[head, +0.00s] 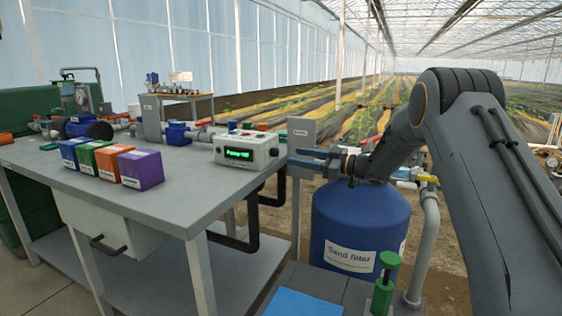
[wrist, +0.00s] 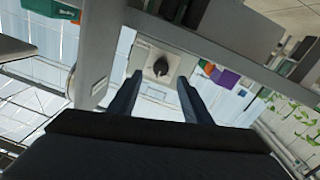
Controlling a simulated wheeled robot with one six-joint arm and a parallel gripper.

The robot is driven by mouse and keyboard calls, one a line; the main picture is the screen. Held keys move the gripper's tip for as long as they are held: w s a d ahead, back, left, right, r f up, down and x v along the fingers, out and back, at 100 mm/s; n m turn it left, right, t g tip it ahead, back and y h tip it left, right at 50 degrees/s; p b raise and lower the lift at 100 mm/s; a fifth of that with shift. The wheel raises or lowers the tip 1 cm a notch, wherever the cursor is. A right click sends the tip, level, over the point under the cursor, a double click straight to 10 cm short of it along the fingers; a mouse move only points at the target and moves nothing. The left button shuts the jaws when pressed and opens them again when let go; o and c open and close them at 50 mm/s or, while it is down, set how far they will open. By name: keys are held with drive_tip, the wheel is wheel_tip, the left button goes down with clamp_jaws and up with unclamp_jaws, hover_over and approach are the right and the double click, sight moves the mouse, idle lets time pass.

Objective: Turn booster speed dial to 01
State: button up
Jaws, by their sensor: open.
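The booster speed dial (wrist: 160,67) is a dark round knob on a pale panel in the wrist view. It appears between and beyond my fingertips; I cannot tell the exact gap. Its setting is too small to read. The pale control box (head: 240,149) stands at the right end of the bench in the head view, with a lit green display (head: 239,153) that I cannot read clearly. My gripper (head: 291,157) is open beside the box's right side, fingers pointing left towards it. In the wrist view my gripper (wrist: 160,80) shows two blue-grey fingers, apart, with nothing between them.
Blue, green, orange and purple boxes (head: 141,169) stand on the grey bench (head: 60,183), left of the control box. A blue sand filter tank (head: 345,222) stands below my arm. A green-handled valve (head: 388,265) is in front of it. Pumps and pipes line the bench's back.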

sight(278, 153)
drive_tip(key=shift+b+x, duration=0.45)
drive_tip(key=shift+x, duration=3.4)
drive_tip(key=shift+s, duration=0.1)
drive_tip(key=c, duration=1.1)
drive_tip(key=shift+n, duration=0.5)
drive_tip(key=n+b, duration=0.1)
drive_tip(key=n, duration=0.4)
drive_tip(key=shift+f+n+b, duration=0.1)
drive_tip(key=shift+n+b, duration=0.2)
drive_tip(key=n+b, duration=0.2)
drive_tip(key=n, duration=0.3)
drive_tip(key=shift+n+y, duration=0.3)
drive_tip(key=shift+o, duration=0.2)
